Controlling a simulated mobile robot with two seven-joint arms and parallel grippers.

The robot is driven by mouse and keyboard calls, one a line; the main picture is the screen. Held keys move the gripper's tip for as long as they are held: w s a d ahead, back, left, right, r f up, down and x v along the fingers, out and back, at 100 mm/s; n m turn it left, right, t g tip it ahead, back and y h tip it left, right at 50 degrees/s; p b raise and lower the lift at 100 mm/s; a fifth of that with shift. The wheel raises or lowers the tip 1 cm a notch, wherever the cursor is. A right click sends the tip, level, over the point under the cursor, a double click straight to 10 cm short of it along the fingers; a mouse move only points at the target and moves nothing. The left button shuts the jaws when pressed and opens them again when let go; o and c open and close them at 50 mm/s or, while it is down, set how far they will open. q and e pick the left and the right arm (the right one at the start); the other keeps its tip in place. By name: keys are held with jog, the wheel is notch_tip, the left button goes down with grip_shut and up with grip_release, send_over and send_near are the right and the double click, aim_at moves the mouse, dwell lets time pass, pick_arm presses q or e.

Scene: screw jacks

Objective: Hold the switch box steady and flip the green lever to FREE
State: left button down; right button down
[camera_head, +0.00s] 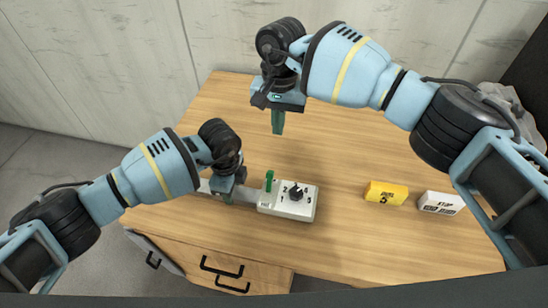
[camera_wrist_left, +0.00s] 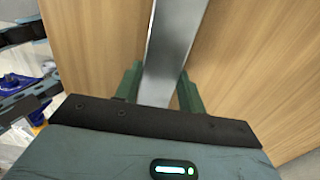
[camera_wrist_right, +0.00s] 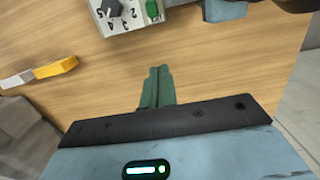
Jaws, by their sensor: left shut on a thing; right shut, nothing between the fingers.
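The switch box (camera_head: 268,208) is a light grey box on the wooden table, with a black knob (camera_head: 296,194) among printed numbers. Its green lever (camera_head: 269,181) stands up at the left end; its lettering is too small to read. A flat metal bar (camera_wrist_left: 176,50) extends from the box's left side. My left gripper (camera_head: 228,198) is shut on this bar, with green fingers on both sides of it. My right gripper (camera_head: 278,122) is shut and empty, above the table behind the box. The right wrist view shows the box (camera_wrist_right: 128,22) and lever (camera_wrist_right: 152,10) at the top, apart from the fingers (camera_wrist_right: 158,88).
A yellow block (camera_head: 386,193) and a white block (camera_head: 441,203) with printed labels lie right of the box. The table (camera_head: 340,150) is clear between them and my right gripper. Drawers with black handles (camera_head: 222,268) are below the front edge.

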aim_at(270, 176)
jog(key=s+a+f, duration=0.1)
jog(key=s+f, duration=0.3)
jog(key=f, duration=0.4)
jog(key=shift+s+f, duration=0.15)
jog(key=shift+s, duration=0.05)
dwell(0.3)
jog(key=shift+s+a+r+t, duration=0.2)
jog(key=shift+s+r+t, duration=0.15)
jog(key=shift+t, duration=0.45)
dwell(0.3)
jog(key=shift+s+r+t+h, duration=0.1)
jog(key=shift+s+t+h, duration=0.2)
jog(key=shift+t, duration=0.1)
jog(key=shift+s+a+r+t, duration=0.15)
jog(key=shift+s+t, duration=0.25)
jog(key=shift+t, duration=0.05)
jog(key=shift+s+a+r+t, duration=0.1)
jog(key=shift+s+t, duration=0.25)
jog(key=shift+t, duration=0.1)
jog(key=shift+s+a+r, duration=0.1)
jog(key=shift+s+a, duration=0.15)
jog(key=shift+s, duration=0.5)
jog(key=shift+r, duration=0.1)
